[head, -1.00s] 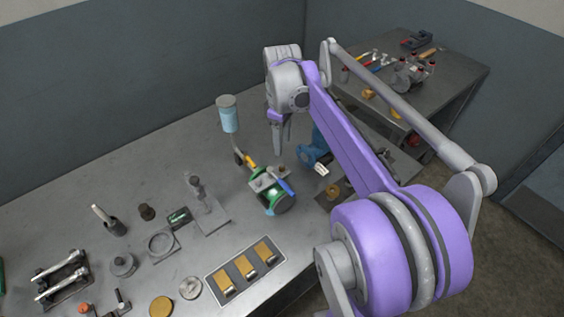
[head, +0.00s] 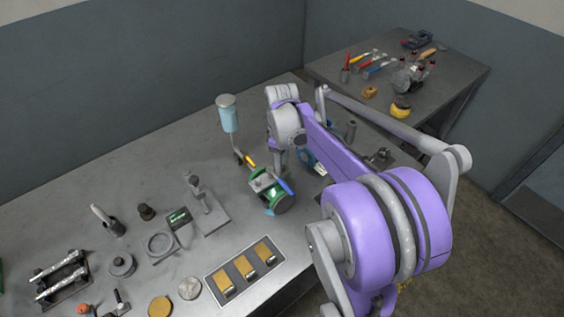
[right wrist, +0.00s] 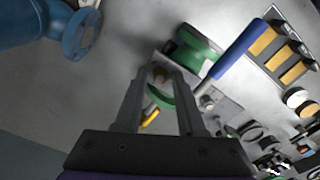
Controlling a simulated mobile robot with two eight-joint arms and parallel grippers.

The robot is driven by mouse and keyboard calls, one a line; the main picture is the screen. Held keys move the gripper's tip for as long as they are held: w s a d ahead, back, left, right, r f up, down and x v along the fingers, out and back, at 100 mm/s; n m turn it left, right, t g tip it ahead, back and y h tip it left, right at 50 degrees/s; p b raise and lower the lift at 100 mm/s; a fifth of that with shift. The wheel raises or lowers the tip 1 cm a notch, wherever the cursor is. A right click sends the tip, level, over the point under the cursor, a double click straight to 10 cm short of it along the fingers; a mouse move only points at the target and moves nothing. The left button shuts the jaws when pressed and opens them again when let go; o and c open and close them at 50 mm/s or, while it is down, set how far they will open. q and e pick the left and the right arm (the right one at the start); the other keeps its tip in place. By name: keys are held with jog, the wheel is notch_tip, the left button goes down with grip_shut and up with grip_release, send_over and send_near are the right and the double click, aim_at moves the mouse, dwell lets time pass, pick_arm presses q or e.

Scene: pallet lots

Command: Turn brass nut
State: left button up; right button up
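The brass nut (right wrist: 160,76) sits on the green-and-grey fixture (head: 264,189) on the main bench. In the head view the nut is hidden behind my right gripper (head: 278,170). In the right wrist view the right gripper (right wrist: 162,78) is open, with the nut visible between its fingertips; I cannot tell whether either finger touches it. The fixture's green body (right wrist: 197,48) and a blue-handled lever (right wrist: 243,47) lie just right of the fingers in that view. My left gripper is not in view.
A blue flanged part (right wrist: 78,38) stands close beside the right gripper. A light-blue cylinder (head: 229,115) stands behind the fixture. A tray with brass blocks (head: 229,272) is near the front edge. A second table with tools (head: 440,78) is at the back right.

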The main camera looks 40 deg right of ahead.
grip_shut()
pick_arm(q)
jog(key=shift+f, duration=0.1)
pick_arm(e)
jog(key=m+b, duration=0.1)
jog(key=m, duration=0.4)
jog(key=shift+m, duration=0.3)
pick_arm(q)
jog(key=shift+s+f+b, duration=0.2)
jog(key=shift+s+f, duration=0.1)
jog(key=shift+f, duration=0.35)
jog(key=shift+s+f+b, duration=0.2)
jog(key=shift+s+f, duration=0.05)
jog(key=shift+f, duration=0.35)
pick_arm(e)
jog(key=m, duration=0.6)
jog(key=shift+o, duration=1.5)
grip_release()
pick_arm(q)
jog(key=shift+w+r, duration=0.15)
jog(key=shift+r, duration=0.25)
pick_arm(e)
notch_tip(320, 180, up, 11)
